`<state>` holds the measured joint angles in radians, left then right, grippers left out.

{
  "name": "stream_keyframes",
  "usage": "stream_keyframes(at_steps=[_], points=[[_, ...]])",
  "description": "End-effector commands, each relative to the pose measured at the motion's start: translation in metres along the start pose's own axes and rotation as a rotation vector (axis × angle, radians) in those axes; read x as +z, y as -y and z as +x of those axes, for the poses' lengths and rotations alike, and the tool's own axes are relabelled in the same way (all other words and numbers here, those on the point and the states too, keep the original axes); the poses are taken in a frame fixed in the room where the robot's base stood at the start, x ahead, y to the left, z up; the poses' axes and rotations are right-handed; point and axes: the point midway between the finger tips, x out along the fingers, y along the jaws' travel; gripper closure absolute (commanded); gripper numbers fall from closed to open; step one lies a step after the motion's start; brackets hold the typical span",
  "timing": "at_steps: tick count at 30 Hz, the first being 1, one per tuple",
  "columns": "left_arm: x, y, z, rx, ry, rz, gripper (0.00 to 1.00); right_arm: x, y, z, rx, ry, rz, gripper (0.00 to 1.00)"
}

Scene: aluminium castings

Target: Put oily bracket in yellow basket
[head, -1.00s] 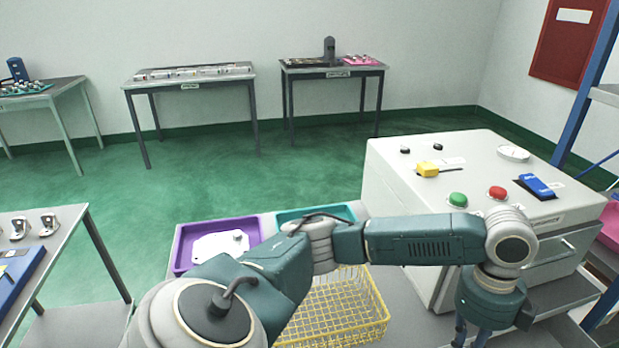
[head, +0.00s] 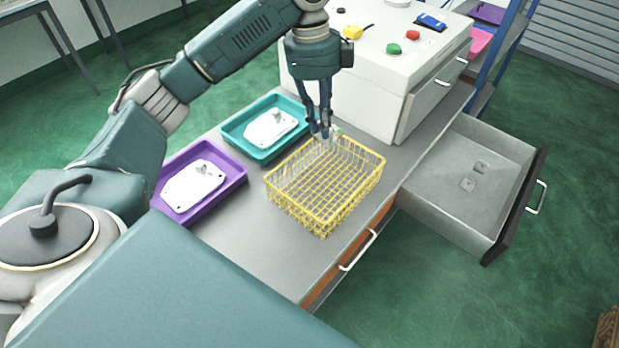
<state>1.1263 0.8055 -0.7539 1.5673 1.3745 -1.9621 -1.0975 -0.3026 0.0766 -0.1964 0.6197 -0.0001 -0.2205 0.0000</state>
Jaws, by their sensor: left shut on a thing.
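My left gripper (head: 320,133) points straight down at the back rim of the yellow basket (head: 325,228). It is shut on a small grey metal part, the bracket (head: 328,143), mostly hidden by the fingers. The bracket is over the basket's back edge; I cannot tell whether it touches the wire. The yellow wire basket stands on the grey bench, and the part of it I can see inside looks empty. My right gripper is not in view.
A teal tray (head: 237,133) and a purple tray (head: 236,183), each with a white plate, stand left of the basket. A white machine (head: 372,88) with green and red buttons stands behind it. An open drawer (head: 440,192) at the right holds small flat pieces.

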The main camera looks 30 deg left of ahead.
Motion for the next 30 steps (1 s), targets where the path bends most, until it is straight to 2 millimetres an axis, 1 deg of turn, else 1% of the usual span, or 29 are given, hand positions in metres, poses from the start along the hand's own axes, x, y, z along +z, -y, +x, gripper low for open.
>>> stream_keyframes(at_steps=[2,5,15,18,21,26,30], points=[[0.002,-0.001,0.004,0.002,-0.001,-0.002,1.00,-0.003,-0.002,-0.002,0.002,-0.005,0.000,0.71],[0.005,-0.002,0.021,0.006,0.001,-0.004,1.00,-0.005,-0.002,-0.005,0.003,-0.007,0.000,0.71],[0.018,-0.003,0.110,0.006,0.000,-0.004,1.00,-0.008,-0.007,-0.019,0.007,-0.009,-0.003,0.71],[0.021,-0.002,0.131,0.004,0.000,-0.004,1.00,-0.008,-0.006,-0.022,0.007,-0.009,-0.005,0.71],[0.023,-0.002,0.145,0.002,0.000,-0.003,1.00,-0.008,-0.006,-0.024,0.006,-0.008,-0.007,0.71],[0.025,-0.002,0.158,0.002,0.000,-0.003,1.00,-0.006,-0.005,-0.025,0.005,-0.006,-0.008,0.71],[0.028,-0.002,0.179,0.003,-0.001,-0.003,1.00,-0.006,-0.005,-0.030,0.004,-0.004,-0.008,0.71]])
